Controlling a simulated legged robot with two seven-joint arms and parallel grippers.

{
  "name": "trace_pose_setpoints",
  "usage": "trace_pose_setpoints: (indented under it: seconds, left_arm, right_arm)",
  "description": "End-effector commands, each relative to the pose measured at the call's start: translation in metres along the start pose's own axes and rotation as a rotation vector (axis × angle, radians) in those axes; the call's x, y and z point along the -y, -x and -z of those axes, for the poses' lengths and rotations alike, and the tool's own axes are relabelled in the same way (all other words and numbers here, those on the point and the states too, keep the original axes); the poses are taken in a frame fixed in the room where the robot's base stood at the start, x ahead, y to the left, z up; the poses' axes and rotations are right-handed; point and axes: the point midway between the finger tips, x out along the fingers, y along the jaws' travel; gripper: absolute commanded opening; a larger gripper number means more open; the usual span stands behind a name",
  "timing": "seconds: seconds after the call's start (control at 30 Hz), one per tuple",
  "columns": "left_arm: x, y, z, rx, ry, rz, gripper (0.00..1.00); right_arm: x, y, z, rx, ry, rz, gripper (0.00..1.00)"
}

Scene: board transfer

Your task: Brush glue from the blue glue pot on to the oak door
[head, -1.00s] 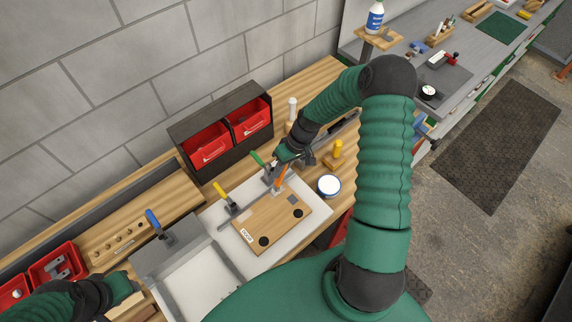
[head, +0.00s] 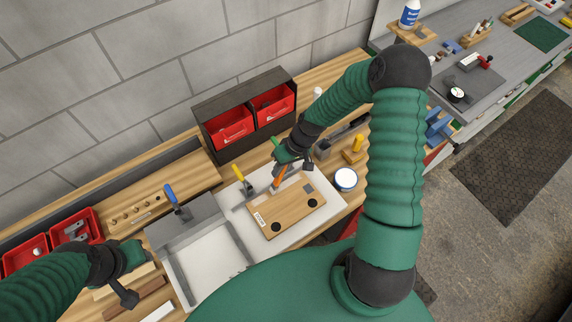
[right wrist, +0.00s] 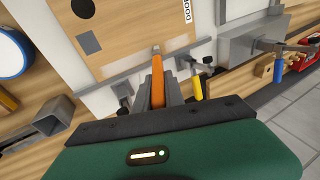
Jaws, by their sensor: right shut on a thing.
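The oak door (head: 290,213) lies flat on a white board, with two black round spots, a grey square and a white label. The glue pot (head: 345,179), blue-rimmed with a white top, stands right of the door; part of it shows in the right wrist view (right wrist: 12,54). My right gripper (head: 281,178) is shut on the orange-handled brush (right wrist: 157,80). The brush tip is at the door's far edge; I cannot tell whether it touches. My left gripper (head: 128,290) is at the lower left, away from the door; its jaw opening is unclear.
Clamps with a yellow handle (head: 238,173) and a green handle stand at the door's far edge. Red bins (head: 230,127) in a dark rack stand behind. A grey tray (head: 205,262) lies left of the door.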

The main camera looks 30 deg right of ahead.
Motion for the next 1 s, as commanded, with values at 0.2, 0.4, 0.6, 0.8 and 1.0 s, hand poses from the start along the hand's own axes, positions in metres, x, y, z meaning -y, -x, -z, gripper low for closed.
trace_pose_setpoints:
  seconds: [0.2,0.4,0.6,0.8,1.0]
  left_arm:
    - [0.0,0.0,0.0,0.0,0.0,0.0,0.36]
    - [0.0,0.0,0.0,0.0,0.0,0.0,0.36]
    - [0.0,0.0,0.0,0.0,0.0,0.0,0.36]
    - [0.0,0.0,0.0,0.0,0.0,0.0,0.36]
    - [0.0,0.0,0.0,0.0,0.0,0.0,0.36]
  right_arm:
    - [0.015,-0.005,-0.001,0.0,0.003,0.0,0.0]
    - [0.033,-0.013,-0.003,0.001,0.002,0.0,0.0]
    - [0.04,-0.015,-0.004,0.0,0.002,0.0,0.0]
    - [0.06,-0.022,-0.006,0.001,0.002,0.0,0.0]
    - [0.07,-0.026,-0.006,0.0,-0.001,0.0,0.0]
